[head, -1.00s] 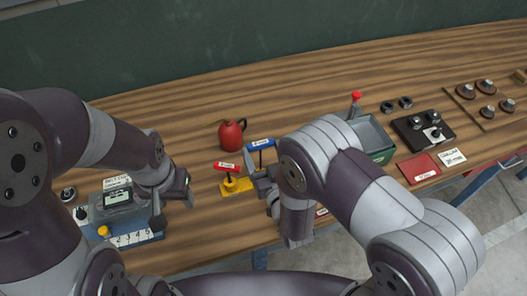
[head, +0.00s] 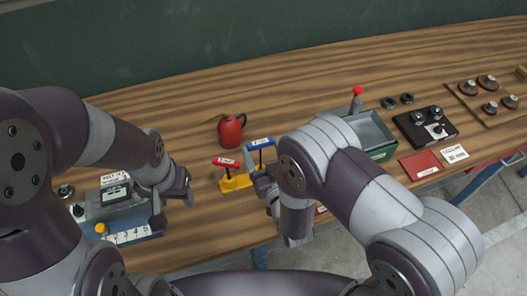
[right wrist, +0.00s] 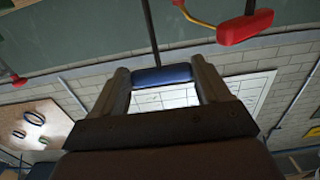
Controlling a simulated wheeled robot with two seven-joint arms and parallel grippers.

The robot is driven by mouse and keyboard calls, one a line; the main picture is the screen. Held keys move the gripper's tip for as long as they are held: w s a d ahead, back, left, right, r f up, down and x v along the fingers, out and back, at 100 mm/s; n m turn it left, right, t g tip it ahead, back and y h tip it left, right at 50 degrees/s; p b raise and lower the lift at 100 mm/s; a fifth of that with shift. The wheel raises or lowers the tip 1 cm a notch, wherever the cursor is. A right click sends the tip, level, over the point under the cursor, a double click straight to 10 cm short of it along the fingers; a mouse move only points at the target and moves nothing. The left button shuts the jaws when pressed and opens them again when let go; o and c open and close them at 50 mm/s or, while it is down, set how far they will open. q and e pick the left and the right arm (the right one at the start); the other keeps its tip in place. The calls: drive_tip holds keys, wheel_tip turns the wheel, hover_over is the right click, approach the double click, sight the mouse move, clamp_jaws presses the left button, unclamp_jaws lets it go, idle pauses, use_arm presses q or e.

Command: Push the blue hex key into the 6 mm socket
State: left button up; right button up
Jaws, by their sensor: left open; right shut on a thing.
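The blue hex key (head: 262,143) stands upright with its blue T-handle at the top, just right of the red-handled key (head: 227,162). My right gripper (head: 258,168) is shut on it; in the right wrist view the blue handle (right wrist: 163,75) sits between both fingers, with a dark shaft running away from it. The blue key's lower tip and the socket marked 6 mm cannot be made out. My left gripper (head: 183,188) is open and empty, beside the grey-blue meter (head: 116,195).
A red kettle-like can (head: 231,131) stands behind the keys. A green-grey bin (head: 375,133) with a red-knobbed lever is right of my right arm. A black device (head: 425,127) and a red card (head: 419,164) lie farther right.

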use_arm(q)
drive_tip(key=shift+f+b, duration=1.7)
drive_tip(key=shift+f, duration=0.15)
use_arm(e)
drive_tip(key=shift+f, duration=1.95)
drive_tip(key=o, duration=1)
drive_tip(key=shift+o, duration=0.2)
